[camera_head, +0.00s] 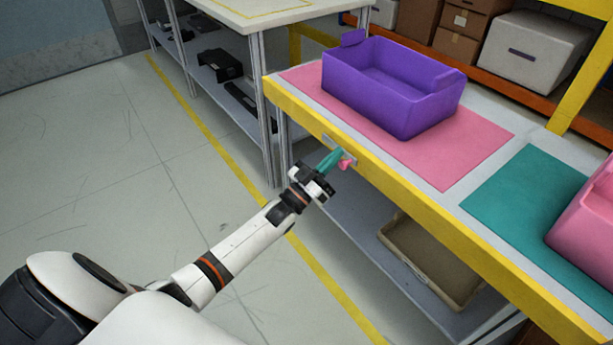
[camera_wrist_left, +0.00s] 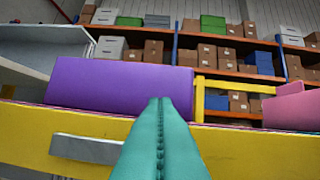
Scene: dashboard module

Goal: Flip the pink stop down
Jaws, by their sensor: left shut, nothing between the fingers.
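The pink stop (camera_head: 346,162) shows as a small pink piece at the yellow front edge of the table, beside a grey plate (camera_head: 338,147). My left gripper (camera_head: 337,155) is shut and empty, its teal fingers reaching to the table edge right at the stop. I cannot tell whether they touch it. In the left wrist view the closed fingers (camera_wrist_left: 160,110) point at the yellow edge and hide what lies behind them. The grey plate (camera_wrist_left: 86,149) is to their left there, and the stop is not visible. My right gripper is not in view.
A purple bin (camera_head: 390,90) stands on a pink mat (camera_head: 470,150) on the table. A pink bin (camera_head: 590,225) stands on a teal mat (camera_head: 510,200) at the right. A beige tray (camera_head: 440,295) lies on the lower shelf. The floor left of the table is clear.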

